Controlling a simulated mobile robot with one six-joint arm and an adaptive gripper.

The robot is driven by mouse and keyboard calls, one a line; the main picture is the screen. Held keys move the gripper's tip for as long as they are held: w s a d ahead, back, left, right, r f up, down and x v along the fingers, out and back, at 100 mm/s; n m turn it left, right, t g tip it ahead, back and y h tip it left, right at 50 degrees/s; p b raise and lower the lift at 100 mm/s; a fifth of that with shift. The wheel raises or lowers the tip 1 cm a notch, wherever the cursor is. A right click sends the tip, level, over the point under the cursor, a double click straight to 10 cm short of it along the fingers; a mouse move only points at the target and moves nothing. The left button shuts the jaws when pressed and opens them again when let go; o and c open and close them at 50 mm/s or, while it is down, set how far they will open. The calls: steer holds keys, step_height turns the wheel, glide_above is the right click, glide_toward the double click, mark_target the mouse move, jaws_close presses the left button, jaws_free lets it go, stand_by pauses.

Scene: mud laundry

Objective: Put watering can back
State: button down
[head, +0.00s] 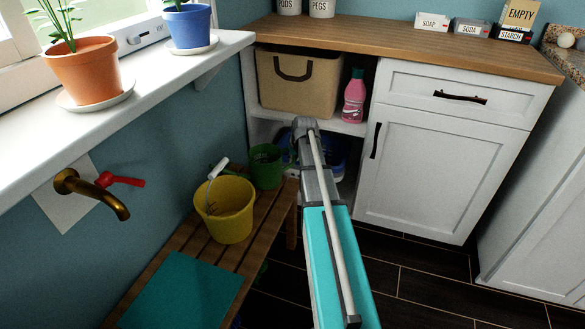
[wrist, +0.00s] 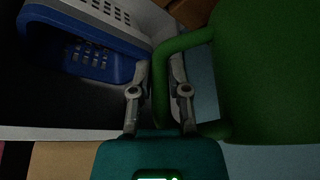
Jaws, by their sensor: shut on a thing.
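The green watering can (head: 266,170) shows in the head view at the far end of the wooden bench, beside the yellow bucket. In the wrist view its large green body (wrist: 272,70) fills the right side, and its looped handle passes between my fingers. My gripper (wrist: 161,70) is shut on that handle. In the head view my gripper is hidden behind the end of my arm. I cannot tell whether the can rests on the bench or hangs just clear of it.
A yellow bucket (head: 224,222) and a teal mat (head: 185,290) occupy the slatted bench (head: 190,232). A blue basket (wrist: 85,50) sits on the lower cabinet level. Above it, the white shelf (head: 345,127) holds a tan bin (head: 298,88) and a pink bottle (head: 354,98). A brass tap (head: 95,190) juts out left.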

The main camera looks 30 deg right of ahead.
steer(key=shift+f+b, duration=1.9)
steer(key=shift+f, duration=0.1)
steer(key=c, duration=0.6)
jaws_free()
steer(key=p+v, duration=1.1)
steer(key=v, duration=0.1)
stand_by(0.5)
